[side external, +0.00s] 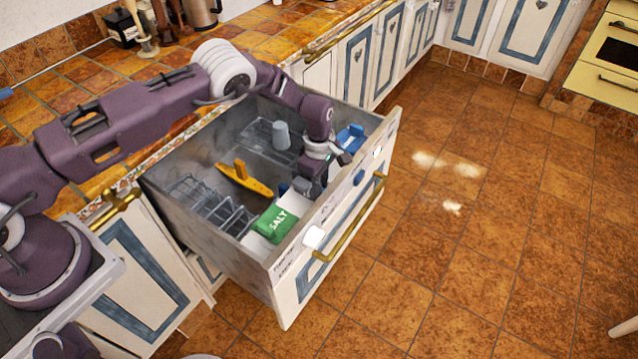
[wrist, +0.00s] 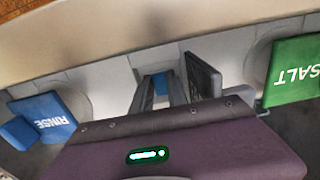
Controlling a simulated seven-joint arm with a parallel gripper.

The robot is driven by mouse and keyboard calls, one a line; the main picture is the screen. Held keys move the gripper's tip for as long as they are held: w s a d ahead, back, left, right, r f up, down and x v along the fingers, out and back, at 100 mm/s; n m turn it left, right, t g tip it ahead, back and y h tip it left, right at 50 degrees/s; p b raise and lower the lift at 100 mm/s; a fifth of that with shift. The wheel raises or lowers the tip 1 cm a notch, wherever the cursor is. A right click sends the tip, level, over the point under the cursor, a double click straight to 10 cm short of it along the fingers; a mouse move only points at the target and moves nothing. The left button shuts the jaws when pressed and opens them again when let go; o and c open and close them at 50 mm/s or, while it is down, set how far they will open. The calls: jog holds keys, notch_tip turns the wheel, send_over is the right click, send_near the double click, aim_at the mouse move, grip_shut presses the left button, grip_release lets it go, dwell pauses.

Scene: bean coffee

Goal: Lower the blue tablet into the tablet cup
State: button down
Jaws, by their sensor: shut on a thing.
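My gripper (side external: 300,188) reaches down into the open drawer near its front wall. In the wrist view, my gripper (wrist: 172,88) has its two dark fingers around the small blue tablet (wrist: 162,84). Most of the tablet is hidden by the fingers; a small blue patch, likely the same tablet (side external: 282,188), shows beside the fingers in the side view. The tablet cup cannot be made out with certainty; a pale grey recess (wrist: 152,54) lies beyond the fingers in the wrist view. I cannot tell whether the tablet touches anything below it.
A green SALT box (side external: 272,224) and a blue RINSE container (side external: 350,138) flank the gripper inside the drawer. Wire racks (side external: 208,202), a yellow-orange object (side external: 246,180) and a grey cup (side external: 281,134) lie farther back. The drawer front (side external: 335,222) stands close to the gripper.

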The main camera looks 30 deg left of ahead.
jog(key=shift+f, duration=0.2)
jog(key=c, duration=1.2)
grip_release()
jog(key=s+a+r+m+t+h, duration=0.1)
jog(key=s+a+r+m, duration=0.15)
jog(key=r, duration=1.45)
jog(key=s+a+r+m+t, duration=0.1)
jog(key=s+r+m, duration=0.25)
jog(key=r, duration=1.25)
jog(key=s+a+r+m+t, duration=0.1)
jog(key=s+r+m, duration=0.2)
jog(key=s+r, duration=0.45)
jog(key=s+a+r+m+t, duration=0.1)
jog(key=s+r+m, duration=0.25)
jog(key=s, duration=0.65)
jog(key=s+a+f+m+t+y, duration=0.1)
jog(key=s+m, duration=0.4)
jog(key=s, duration=0.8)
jog(key=shift+a+f+t, duration=0.2)
jog(key=shift+a+t, duration=0.1)
jog(key=shift+a, duration=0.1)
